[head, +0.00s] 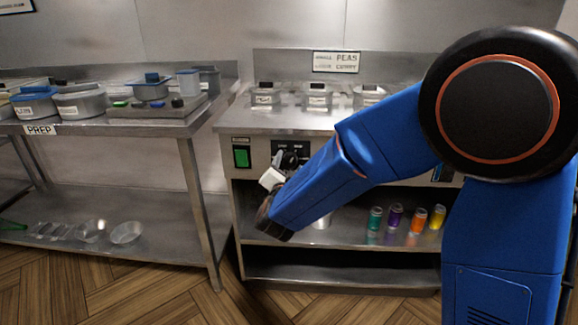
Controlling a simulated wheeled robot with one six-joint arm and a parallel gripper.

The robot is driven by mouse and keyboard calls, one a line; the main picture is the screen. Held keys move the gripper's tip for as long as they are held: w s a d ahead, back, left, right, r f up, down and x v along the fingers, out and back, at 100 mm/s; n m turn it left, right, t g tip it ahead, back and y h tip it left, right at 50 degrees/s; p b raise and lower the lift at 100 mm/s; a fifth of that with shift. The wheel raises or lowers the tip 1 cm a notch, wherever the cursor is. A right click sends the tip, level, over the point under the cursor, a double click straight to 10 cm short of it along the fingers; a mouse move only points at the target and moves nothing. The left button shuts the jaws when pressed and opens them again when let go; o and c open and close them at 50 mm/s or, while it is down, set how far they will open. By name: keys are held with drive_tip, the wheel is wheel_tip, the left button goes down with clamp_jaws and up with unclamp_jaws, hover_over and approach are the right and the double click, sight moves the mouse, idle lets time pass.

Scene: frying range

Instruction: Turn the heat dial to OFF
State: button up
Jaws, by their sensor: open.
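The heat dial (290,160) is a dark round knob on the front panel of the steel frying range, below a small black label plate (292,146). Its pointer and the setting it shows are too small to read. My gripper (278,161) is at the front of the panel, just left of the dial and partly over it. Its jaws are open, with a pale grey finger near the dial. I cannot tell whether the finger touches the dial. My blue arm crosses the right part of the panel and hides it.
A green switch (241,157) is on the panel left of the dial. Labelled pans (317,97) stand on the range top. Several coloured jars (396,217) stand on the shelf below. The prep table (100,126) with tubs is at left. A gap separates it from the range.

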drive_tip(key=c, duration=1)
drive_tip(key=shift+c, duration=0.2)
drive_tip(key=shift+n, duration=0.4)
drive_tip(key=n, duration=0.4)
drive_tip(key=shift+f+n, duration=0.1)
drive_tip(key=shift+n, duration=0.2)
drive_tip(key=n, duration=0.5)
drive_tip(key=shift+n, duration=0.3)
drive_tip(key=n, duration=0.6)
drive_tip(key=shift+n+y, duration=0.3)
drive_tip(key=n, duration=0.7)
drive_tip(key=shift+d, duration=0.1)
drive_tip(key=shift+s, duration=0.1)
